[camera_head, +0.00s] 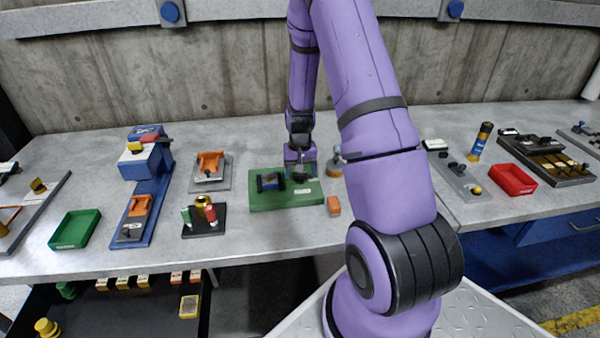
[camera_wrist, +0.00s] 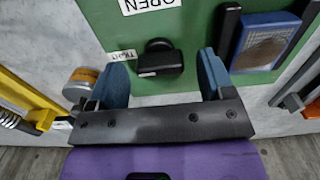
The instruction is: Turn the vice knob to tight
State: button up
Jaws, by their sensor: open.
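The green vice board (camera_head: 262,202) lies on the workbench in the head view. It also fills the upper middle of the wrist view (camera_wrist: 195,20). A black knob (camera_wrist: 158,58) sits on it, with a "TIGHT" label beside it and an "OPEN" label above. To the right, dark jaws flank a blue, grey-faced block (camera_wrist: 262,45), also seen in the head view (camera_head: 270,182). My gripper (camera_wrist: 164,66) is open, its blue-padded fingers on either side of the knob with gaps visible. In the head view my gripper (camera_head: 300,170) is over the board, hiding the knob.
A round silver-and-orange item (camera_wrist: 82,82) stands close by my left finger in the wrist view. Bare bench lies in front.

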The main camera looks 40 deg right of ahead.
notch_tip(320, 180, up, 10)
dwell(0.5)
jog(key=shift+r, duration=0.1)
jog(key=s+a+r+n+t, duration=0.15)
jog(key=s+a+r, duration=0.25)
jog(key=a+r, duration=0.45)
jog(key=s+a+r+n+t, duration=0.1)
jog(key=s+a+r+n, duration=0.3)
jog(key=r, duration=0.8)
jog(key=s+a+r+t, duration=0.1)
jog(key=s+a+r, duration=0.1)
jog(key=s, duration=0.3)
jog(key=s+a+r, duration=0.3)
jog(key=s+a, duration=0.1)
jog(key=s, duration=0.1)
jog(key=s+a+r+n+t, duration=0.1)
jog(key=s+a+r, duration=0.1)
jog(key=s, duration=0.3)
jog(key=shift+s+a+r+t, duration=0.25)
jog(key=shift+s+a+t, duration=0.15)
jog(key=shift+a, duration=0.45)
